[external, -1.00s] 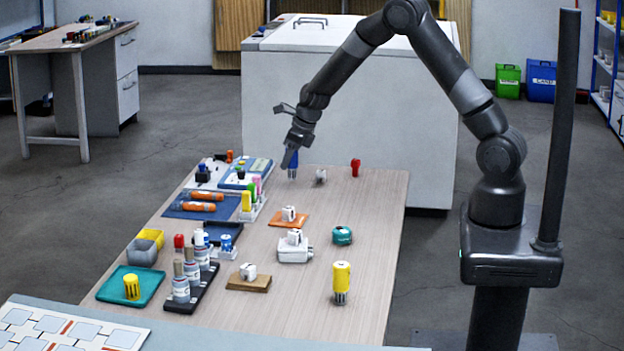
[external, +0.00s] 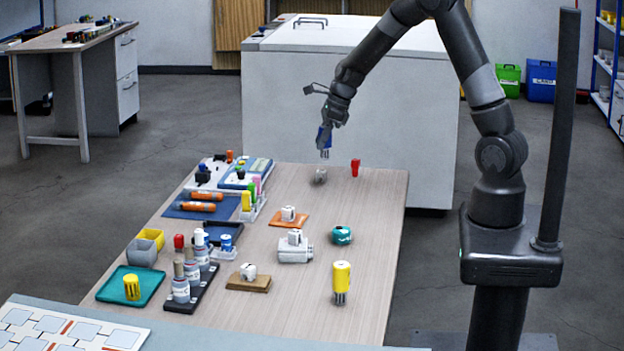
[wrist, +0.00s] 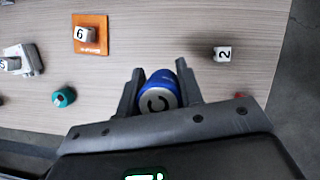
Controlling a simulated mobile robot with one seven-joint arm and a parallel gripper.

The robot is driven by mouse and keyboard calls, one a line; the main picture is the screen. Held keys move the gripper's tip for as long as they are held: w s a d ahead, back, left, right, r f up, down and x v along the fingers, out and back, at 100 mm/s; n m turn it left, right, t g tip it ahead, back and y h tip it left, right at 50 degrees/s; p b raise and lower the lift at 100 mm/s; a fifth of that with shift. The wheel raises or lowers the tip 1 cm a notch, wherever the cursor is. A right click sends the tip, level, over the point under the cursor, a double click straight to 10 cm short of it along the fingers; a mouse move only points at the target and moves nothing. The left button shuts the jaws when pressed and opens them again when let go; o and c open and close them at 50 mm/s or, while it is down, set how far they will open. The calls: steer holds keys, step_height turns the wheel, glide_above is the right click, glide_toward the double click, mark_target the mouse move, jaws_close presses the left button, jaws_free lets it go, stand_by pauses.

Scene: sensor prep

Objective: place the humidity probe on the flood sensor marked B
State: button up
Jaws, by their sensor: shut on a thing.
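My gripper (external: 328,130) is shut on a blue pronged cylinder (external: 324,139), which looks like the humidity probe. It is held upright above the far end of the table. In the wrist view the blue cylinder (wrist: 159,91) shows a light top marked C between the fingers (wrist: 160,88). White blocks, perhaps the flood sensors, stand on the table: one (wrist: 222,54) reads like 2, one (wrist: 84,34) on an orange mat reads like 6, and one (wrist: 10,64) on a white device is unclear. I cannot make out a B.
A red piece (external: 355,167) stands near the far edge. A teal piece (external: 342,235) and a yellow pronged cylinder (external: 341,282) stand on the right side. Bottles in a black rack (external: 190,301), trays and tools crowd the left. The far middle is mostly bare.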

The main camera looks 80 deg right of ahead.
steer(key=s+a+r+n+g+y, duration=0.3)
steer(key=s+a+n+g, duration=0.2)
steer(key=s+a+n, duration=1.15)
glide_above(342, 231)
step_height(342, 231, down, 7)
steer(key=shift+a+f+n, duration=0.15)
steer(key=shift+f+n, duration=0.3)
steer(key=shift+f, duration=1.5)
steer(key=shift+f, duration=0.1)
steer(key=o, duration=1)
